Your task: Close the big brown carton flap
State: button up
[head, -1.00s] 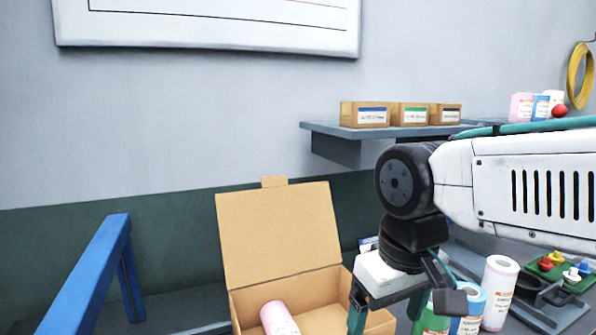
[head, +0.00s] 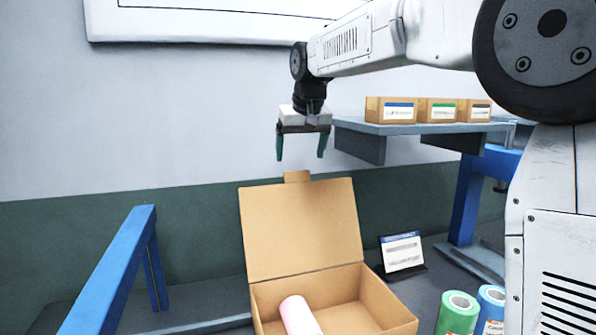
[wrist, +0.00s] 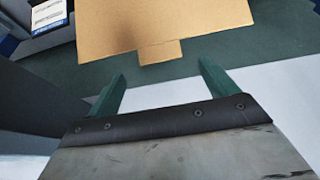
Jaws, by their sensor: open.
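The big brown carton (head: 345,283) stands open on the bench in the head view. Its flap (head: 300,230) stands raised at the back, leaning slightly backward, with a small tab (head: 297,176) on its top edge. A pink roll (head: 299,315) lies inside the carton. My gripper (head: 301,158) is open and empty, pointing down just above the tab, apart from it in the picture. In the wrist view, the flap (wrist: 150,22) and its tab (wrist: 160,51) show beyond my open fingers (wrist: 162,90).
A blue rail (head: 112,270) stands left of the carton. A shelf (head: 400,127) with small brown boxes (head: 392,110) is right of my gripper. A label stand (head: 402,252) and a green roll (head: 458,312) are right of the carton.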

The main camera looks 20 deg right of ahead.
aim_at(297, 175)
jog(key=shift+x, duration=3.2)
jog(key=shift+s, duration=0.1)
jog(key=shift+c, duration=0.3)
